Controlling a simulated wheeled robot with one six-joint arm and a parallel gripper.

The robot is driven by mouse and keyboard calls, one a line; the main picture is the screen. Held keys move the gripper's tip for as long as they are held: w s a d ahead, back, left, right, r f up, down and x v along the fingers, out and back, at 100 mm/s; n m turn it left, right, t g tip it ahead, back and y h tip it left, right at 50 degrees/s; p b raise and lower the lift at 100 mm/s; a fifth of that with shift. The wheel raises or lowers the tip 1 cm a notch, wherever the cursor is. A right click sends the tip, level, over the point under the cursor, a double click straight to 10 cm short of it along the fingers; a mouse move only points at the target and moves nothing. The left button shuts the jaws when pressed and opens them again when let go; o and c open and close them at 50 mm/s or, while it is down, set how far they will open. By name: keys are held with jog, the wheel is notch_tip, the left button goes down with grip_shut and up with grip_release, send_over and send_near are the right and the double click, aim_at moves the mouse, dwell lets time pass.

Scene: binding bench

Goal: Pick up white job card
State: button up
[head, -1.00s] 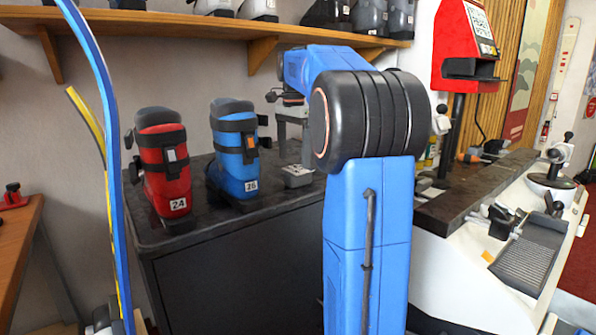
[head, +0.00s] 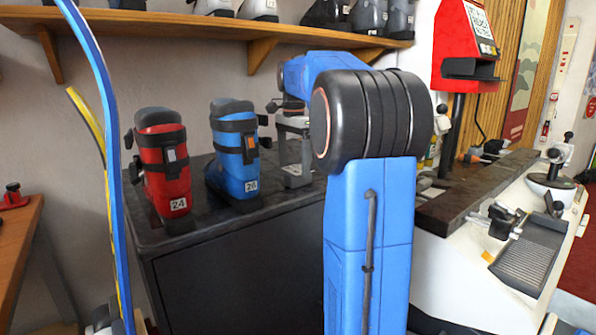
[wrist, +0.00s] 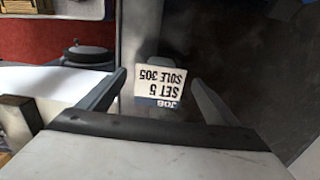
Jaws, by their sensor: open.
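The white job card (wrist: 160,86) has a blue band and black print, reading upside down in the wrist view. It stands against a small grey holder (wrist: 149,72) on the dark bench top. My gripper (wrist: 160,79) is open, with one finger on each side of the card and a small gap at each side. In the head view my gripper (head: 296,162) is low over the bench top, partly behind my arm. The card cannot be made out there.
A red boot (head: 163,165) and a blue boot (head: 236,155) stand on the dark bench (head: 215,225), left of my gripper. A shelf (head: 190,27) with boots runs above. A white machine (head: 475,240) stands at right.

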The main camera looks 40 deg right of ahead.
dwell(0.3)
jog(key=c, duration=1.1)
